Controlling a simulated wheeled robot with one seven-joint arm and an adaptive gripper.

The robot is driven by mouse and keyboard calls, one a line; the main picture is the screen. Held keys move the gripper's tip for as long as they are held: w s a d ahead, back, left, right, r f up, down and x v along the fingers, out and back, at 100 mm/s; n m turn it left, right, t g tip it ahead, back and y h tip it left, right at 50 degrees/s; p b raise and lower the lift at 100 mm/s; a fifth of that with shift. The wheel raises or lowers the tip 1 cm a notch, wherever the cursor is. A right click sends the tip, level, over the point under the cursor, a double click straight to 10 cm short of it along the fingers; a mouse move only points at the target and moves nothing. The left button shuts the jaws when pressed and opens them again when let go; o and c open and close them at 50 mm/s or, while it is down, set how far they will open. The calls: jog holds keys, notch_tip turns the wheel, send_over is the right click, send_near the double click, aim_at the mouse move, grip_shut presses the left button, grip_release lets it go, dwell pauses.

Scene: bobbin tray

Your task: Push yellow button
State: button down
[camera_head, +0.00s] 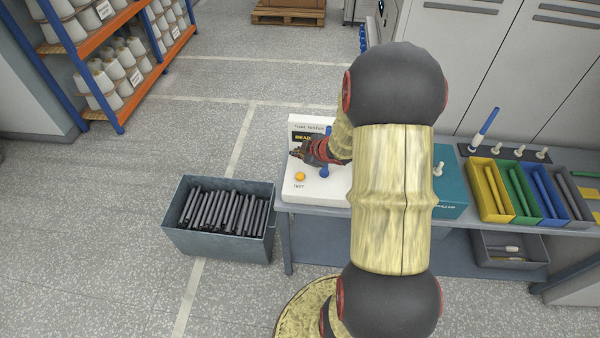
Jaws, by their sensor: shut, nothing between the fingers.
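The yellow button (300,176) is a small round cap on the top face of a white tube tester (318,191), above the word "TEST". The tester stands at the left end of a grey bench, and its small display is partly hidden by my arm. My gripper (294,153) is shut and empty, over the tester just behind the button in the picture. It appears apart from the button; its height above the tester is hard to judge. A blue peg (324,167) stands on the tester to the right of the button.
A grey bin (221,252) of dark tubes stands on the floor left of the bench (320,210). A teal box (450,196) and yellow, green, blue and grey trays (488,215) sit to the right. My arm hides the bench's middle. A bobbin shelf (107,47) stands at back left.

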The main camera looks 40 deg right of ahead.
dwell(0.3)
jog(key=b, duration=0.8)
send_over(299, 176)
notch_tip(299, 176, down, 7)
jog(key=shift+a+f, duration=0.1)
jog(key=shift+f, duration=0.05)
jog(key=shift+f+b, duration=0.35)
jog(key=shift+f, duration=0.3)
jog(key=shift+f, duration=0.1)
dwell(0.4)
jog(key=shift+f, duration=0.35)
jog(key=shift+f+b, duration=0.55)
dwell(0.6)
jog(key=shift+r, duration=0.2)
jog(key=shift+r+p, duration=0.8)
jog(key=shift+p, duration=0.25)
